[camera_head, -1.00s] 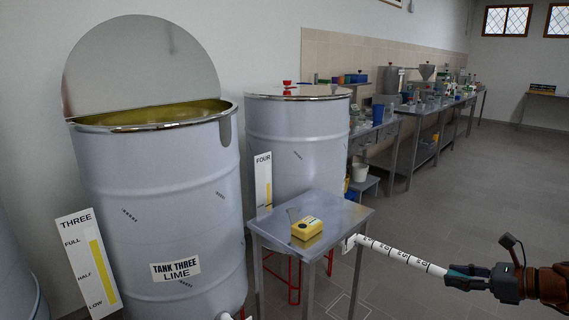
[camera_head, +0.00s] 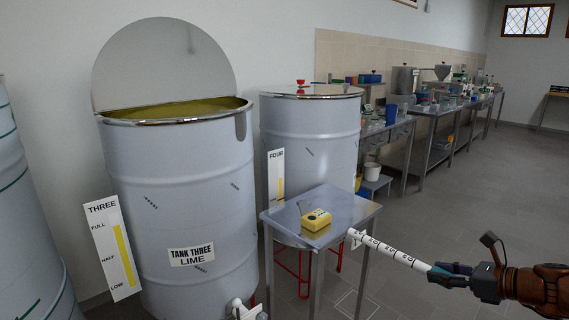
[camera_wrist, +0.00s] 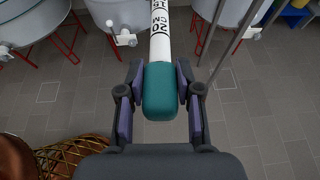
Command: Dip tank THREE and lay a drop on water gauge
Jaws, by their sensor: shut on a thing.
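Tank THREE (camera_head: 182,215) is a large grey drum labelled "TANK THREE LIME", with yellowish liquid (camera_head: 175,109) near its brim and a round lid standing upright behind the opening. Its level gauge (camera_head: 115,250) stands at the left with a yellow bar. My gripper (camera_head: 455,274) is at the right, shut on the teal handle (camera_wrist: 160,92) of a white graduated dipstick (camera_head: 392,251). The stick points left, its tip beside the small table's right edge, away from the tank. A yellow device (camera_head: 316,220), possibly the water gauge, lies on the small metal table (camera_head: 340,203).
Tank FOUR (camera_head: 320,145) stands closed behind the small table. Another drum (camera_head: 25,220) is at the far left. Taps (camera_head: 247,308) stick out low in front. Benches with lab ware (camera_head: 430,112) line the wall. The floor at right is clear.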

